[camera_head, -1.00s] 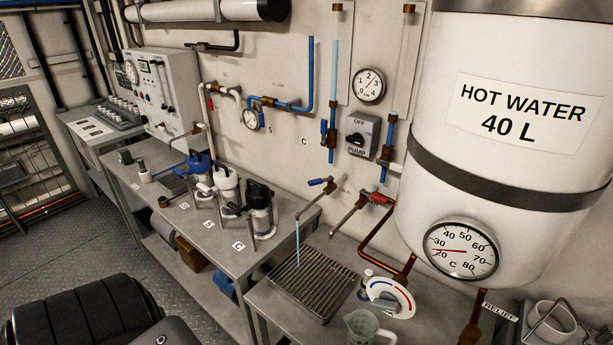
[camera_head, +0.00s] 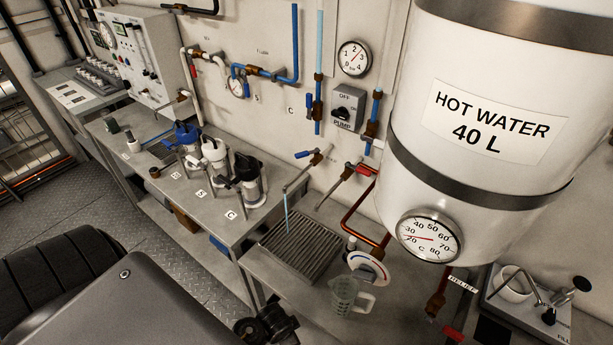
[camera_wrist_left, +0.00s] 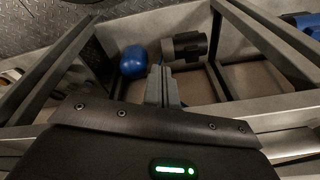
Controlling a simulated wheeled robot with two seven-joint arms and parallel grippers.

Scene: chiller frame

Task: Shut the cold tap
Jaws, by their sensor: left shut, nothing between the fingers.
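The cold tap (camera_head: 303,154) has a blue lever and sits on the wall left of the hot tap, in the head view. Its thin spout (camera_head: 297,182) points down, and a pale blue stream of water (camera_head: 287,212) falls from it onto the slatted drain grate (camera_head: 303,249). The hot tap (camera_head: 364,169) has a red lever, and no stream shows from it. My left gripper (camera_wrist_left: 162,80) is shut and empty in the left wrist view, above a lower shelf and away from the tap. My right gripper is not in view.
A large white hot water tank (camera_head: 485,130) hangs to the right of the taps. A clear measuring jug (camera_head: 345,296) and a red-and-blue dial plate (camera_head: 368,267) stand beside the grate. Several filter jugs stand on the left bench (camera_head: 205,215). A blue ball-like object (camera_wrist_left: 133,61) lies on the lower shelf.

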